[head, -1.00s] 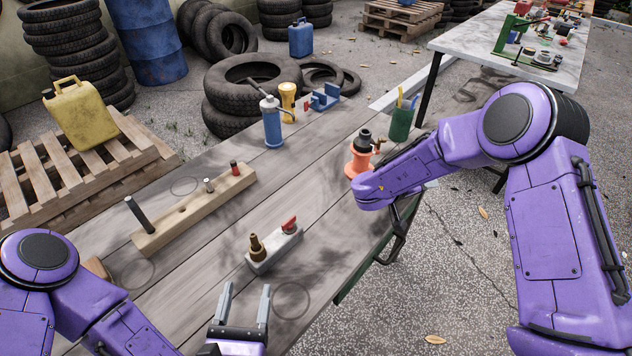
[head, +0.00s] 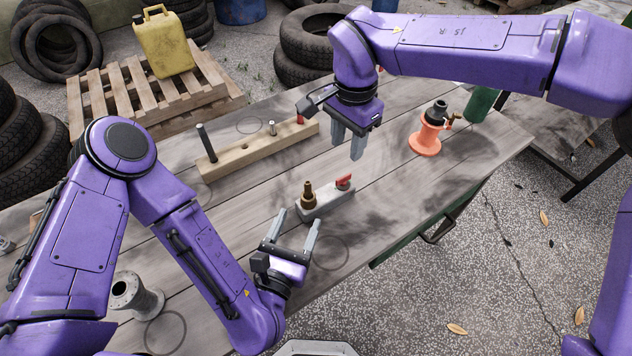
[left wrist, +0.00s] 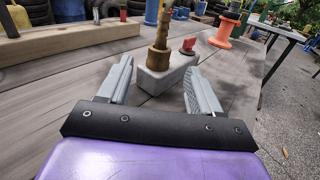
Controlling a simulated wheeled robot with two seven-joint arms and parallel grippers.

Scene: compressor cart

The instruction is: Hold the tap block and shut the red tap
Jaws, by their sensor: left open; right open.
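The tap block (head: 325,204) is a small light grey block on the wooden bench. A brass hose fitting (head: 308,195) stands on its left end and the red tap (head: 344,181) sits on its right end. My left gripper (head: 294,228) is open just in front of the block, its fingers pointing at it. In the left wrist view the block (left wrist: 158,80) lies beyond and between the open fingers, apart from them. The red tap (left wrist: 188,45) shows behind the fitting. My right gripper (head: 346,150) is open, pointing down above the bench behind the block, touching nothing.
A wooden rail (head: 250,150) with pegs lies behind the block at left. An orange stand (head: 426,138) with a dark top is at right. A grey metal spool (head: 135,295) stands at the front left beside my left arm. The bench around the block is clear.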

